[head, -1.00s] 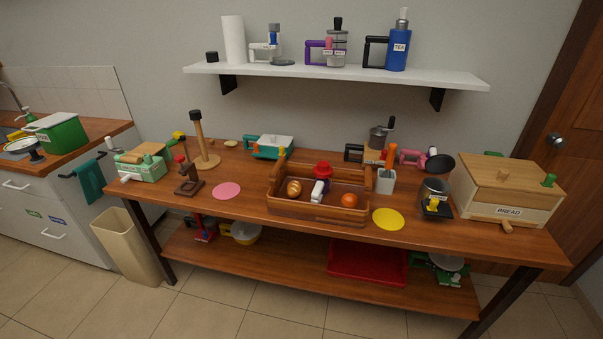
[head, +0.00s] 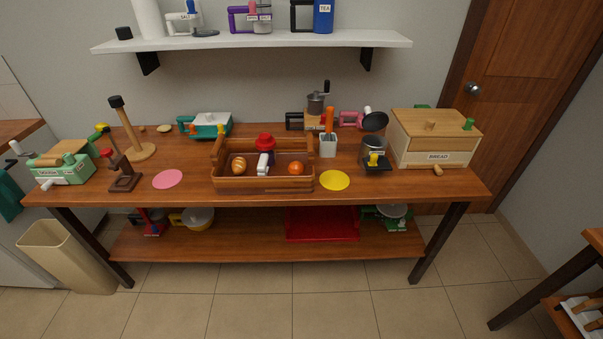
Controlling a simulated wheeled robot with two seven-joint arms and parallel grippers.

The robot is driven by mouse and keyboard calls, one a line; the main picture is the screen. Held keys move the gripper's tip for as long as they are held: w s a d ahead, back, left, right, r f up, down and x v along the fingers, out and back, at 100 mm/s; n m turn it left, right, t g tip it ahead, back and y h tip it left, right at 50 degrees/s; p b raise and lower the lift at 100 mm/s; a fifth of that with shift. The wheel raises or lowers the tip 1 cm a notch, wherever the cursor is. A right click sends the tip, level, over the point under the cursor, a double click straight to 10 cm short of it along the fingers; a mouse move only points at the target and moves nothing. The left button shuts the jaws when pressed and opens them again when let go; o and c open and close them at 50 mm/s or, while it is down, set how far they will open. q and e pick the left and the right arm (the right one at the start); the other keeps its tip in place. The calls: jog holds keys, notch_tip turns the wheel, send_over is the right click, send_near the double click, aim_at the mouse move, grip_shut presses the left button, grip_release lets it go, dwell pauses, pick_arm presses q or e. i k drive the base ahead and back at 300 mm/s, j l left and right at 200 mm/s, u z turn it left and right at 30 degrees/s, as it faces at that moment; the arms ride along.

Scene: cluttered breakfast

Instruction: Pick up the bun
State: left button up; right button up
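The bun (head: 239,165) is a small golden-brown roll with pale score marks. It lies in the left part of a wooden crate (head: 262,184) on the table. In the same crate are a red-topped item with a white part (head: 264,158) in the middle and an orange-red round fruit (head: 296,168) at the right. Nothing covers the bun from above. Neither of my grippers shows in the head view.
The wooden table (head: 350,205) also holds a pink disc (head: 168,179) left of the crate and a yellow disc (head: 335,181) right of it. A bread box (head: 434,137) stands at the right end. A white shelf (head: 255,42) hangs above.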

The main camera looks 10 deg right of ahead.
aim_at(239, 166)
jog(key=i+j+z, duration=0.25)
jog(key=z, duration=0.15)
jog(key=i+j+z, duration=0.45)
